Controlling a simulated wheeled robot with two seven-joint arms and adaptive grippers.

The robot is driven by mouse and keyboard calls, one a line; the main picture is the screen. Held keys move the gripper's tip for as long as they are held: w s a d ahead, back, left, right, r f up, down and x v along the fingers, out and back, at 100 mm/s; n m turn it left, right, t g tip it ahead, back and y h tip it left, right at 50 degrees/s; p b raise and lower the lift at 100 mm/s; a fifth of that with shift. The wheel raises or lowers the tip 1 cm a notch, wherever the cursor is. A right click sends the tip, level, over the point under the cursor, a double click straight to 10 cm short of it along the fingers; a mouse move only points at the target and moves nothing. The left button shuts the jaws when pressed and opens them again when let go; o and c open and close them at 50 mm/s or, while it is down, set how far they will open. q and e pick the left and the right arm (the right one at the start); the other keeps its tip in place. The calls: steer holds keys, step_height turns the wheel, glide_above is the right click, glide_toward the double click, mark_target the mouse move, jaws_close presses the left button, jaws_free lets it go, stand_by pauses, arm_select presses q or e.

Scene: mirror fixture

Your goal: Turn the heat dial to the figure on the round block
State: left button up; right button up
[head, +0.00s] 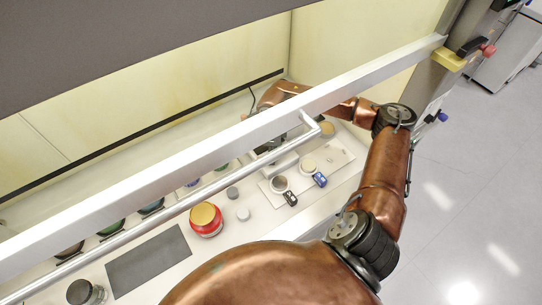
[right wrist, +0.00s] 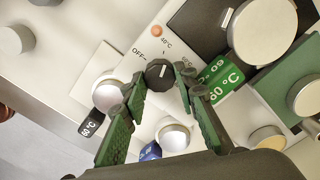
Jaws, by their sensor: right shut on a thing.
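My right gripper (right wrist: 160,74), with green fingers, is shut on the dial. A green block (right wrist: 222,83) reading 60 °C lies right of the fingers. I cannot tell which is the round block. In the head view the sash bar hides most of this gripper.
The metal sash bar (head: 180,165) crosses above the bench in the head view. Pale round-topped pieces (right wrist: 173,137) crowd the fingers.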

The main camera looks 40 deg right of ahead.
steer(key=m+b, duration=0.1)
steer(key=m, duration=0.4)
steer(key=shift+m, duration=0.3)
steer(key=shift+m+b, duration=0.55)
steer(key=shift+m, duration=1.75)
steer(key=o, duration=1.1)
steer(key=shift+o, duration=0.2)
steer(key=shift+r, duration=0.2)
step_height(320, 180, up, 12)
steer(key=shift+f, duration=0.15)
steer(key=shift+a, duration=0.1)
